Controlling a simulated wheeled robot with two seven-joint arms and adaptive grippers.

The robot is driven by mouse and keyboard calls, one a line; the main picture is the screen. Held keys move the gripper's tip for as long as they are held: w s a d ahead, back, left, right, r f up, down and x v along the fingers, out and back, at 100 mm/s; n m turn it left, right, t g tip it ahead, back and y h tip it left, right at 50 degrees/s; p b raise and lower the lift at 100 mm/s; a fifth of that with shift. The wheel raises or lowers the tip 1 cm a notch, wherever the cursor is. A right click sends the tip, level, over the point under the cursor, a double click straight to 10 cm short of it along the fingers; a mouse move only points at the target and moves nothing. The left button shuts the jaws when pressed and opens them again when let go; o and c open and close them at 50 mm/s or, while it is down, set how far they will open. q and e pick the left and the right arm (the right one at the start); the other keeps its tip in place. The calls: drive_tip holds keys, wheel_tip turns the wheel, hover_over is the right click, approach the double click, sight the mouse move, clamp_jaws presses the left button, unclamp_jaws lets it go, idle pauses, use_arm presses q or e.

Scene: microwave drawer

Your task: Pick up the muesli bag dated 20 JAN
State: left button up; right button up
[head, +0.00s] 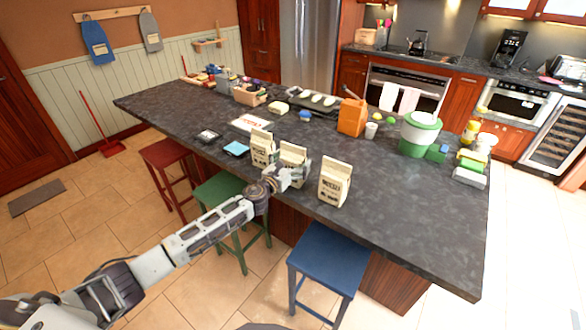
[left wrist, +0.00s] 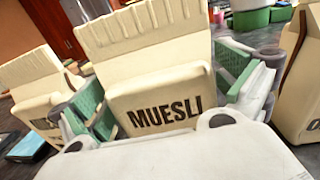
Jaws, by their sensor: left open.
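Three cream paper bags stand in a row along the near edge of the dark counter: a left bag (head: 262,148), a middle bag (head: 294,155) and a right bag (head: 334,182). In the left wrist view the middle bag (left wrist: 150,65) fills the centre and reads MUESLI. No date is readable on any bag. My left gripper (head: 286,176) is open at the middle bag, with its green-padded fingers (left wrist: 165,90) on either side of it. I cannot tell whether the pads touch it. The wrist view also shows the left bag (left wrist: 30,85) and right bag (left wrist: 300,85). My right gripper is not in view.
The counter (head: 400,215) is clear to the right of the bags. A blue note (head: 236,149) lies to their left. An orange container (head: 352,117) and a green-and-white pot (head: 419,133) stand behind. Blue (head: 328,258) and green (head: 225,198) stools stand in front.

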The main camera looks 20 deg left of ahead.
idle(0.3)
use_arm(q)
drive_tip(key=c, duration=0.9)
drive_tip(key=shift+c, duration=1)
drive_tip(key=shift+r, duration=0.2)
drive_tip(key=shift+r, duration=0.55)
wheel_tip(320, 180, up, 6)
drive_tip(key=shift+r+p, duration=0.2)
drive_tip(key=shift+p, duration=0.9)
drive_tip(key=shift+r, duration=1.05)
